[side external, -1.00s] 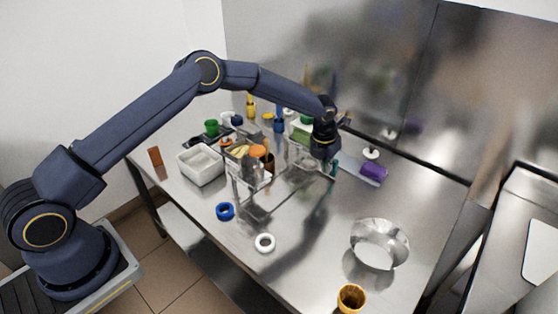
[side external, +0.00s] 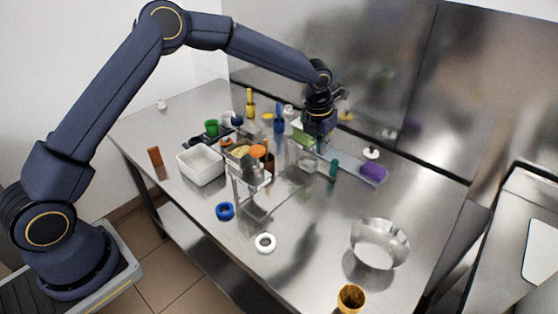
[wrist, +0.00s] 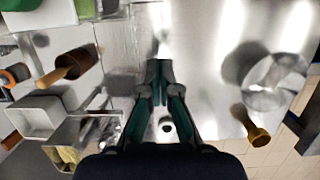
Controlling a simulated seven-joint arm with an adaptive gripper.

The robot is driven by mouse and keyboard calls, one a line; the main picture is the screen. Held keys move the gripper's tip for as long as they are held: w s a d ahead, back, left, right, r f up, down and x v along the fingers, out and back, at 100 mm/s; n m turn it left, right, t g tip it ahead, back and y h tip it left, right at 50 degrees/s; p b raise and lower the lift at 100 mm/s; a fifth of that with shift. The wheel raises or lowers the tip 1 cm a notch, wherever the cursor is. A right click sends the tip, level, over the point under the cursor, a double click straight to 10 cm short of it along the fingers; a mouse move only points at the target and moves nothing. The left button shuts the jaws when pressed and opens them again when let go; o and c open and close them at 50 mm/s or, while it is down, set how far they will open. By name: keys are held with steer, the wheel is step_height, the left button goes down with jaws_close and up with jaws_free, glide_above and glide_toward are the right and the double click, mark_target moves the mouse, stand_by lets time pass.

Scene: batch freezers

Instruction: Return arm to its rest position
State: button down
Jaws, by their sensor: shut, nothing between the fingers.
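My gripper (side external: 322,138) hangs above the back middle of the steel table (side external: 330,220), pointing down. In the wrist view my gripper (wrist: 159,66) has its two dark fingers with teal inner sides close together at the tips. Nothing shows between them. The arm is raised and bent at the elbow, reaching over the table from the left. The fingertips are small and partly hard to make out in the side view.
Below and left of my gripper stand clear containers (side external: 248,190), a white tub (side external: 201,167) and several bottles. A blue ring (side external: 225,211), white ring (side external: 265,243), metal bowl (side external: 379,244) and yellow cup (side external: 351,298) stand nearer the front. A steel wall (side external: 330,50) rises behind.

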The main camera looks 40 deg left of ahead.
steer(key=s+a+r+n+t+y, duration=0.1)
steer(key=s+a+r+t, duration=0.15)
steer(key=r, duration=0.85)
steer(key=s+a+r+n+t+y, duration=0.15)
steer(key=s+r, duration=0.25)
steer(key=r, duration=0.7)
steer(key=s+a+r+n, duration=0.2)
steer(key=s+r+n, duration=0.15)
steer(key=s, duration=0.25)
steer(key=s+a+r+n, duration=0.2)
steer(key=s+a+n, duration=0.1)
steer(key=s+n, duration=0.25)
steer(key=s+f+n, duration=0.3)
steer(key=s+n, duration=0.3)
steer(key=n, duration=0.2)
steer(key=s+a+f+n+h, duration=0.1)
steer(key=s+f+n, duration=0.2)
steer(key=s+n, duration=0.3)
steer(key=s+f+n+g+h, duration=0.1)
steer(key=s+f+n, duration=0.2)
steer(key=s+n, duration=0.3)
steer(key=n, duration=0.4)
steer(key=shift+s+a, duration=0.15)
steer(key=shift+a, duration=0.15)
steer(key=shift+n+h, duration=0.25)
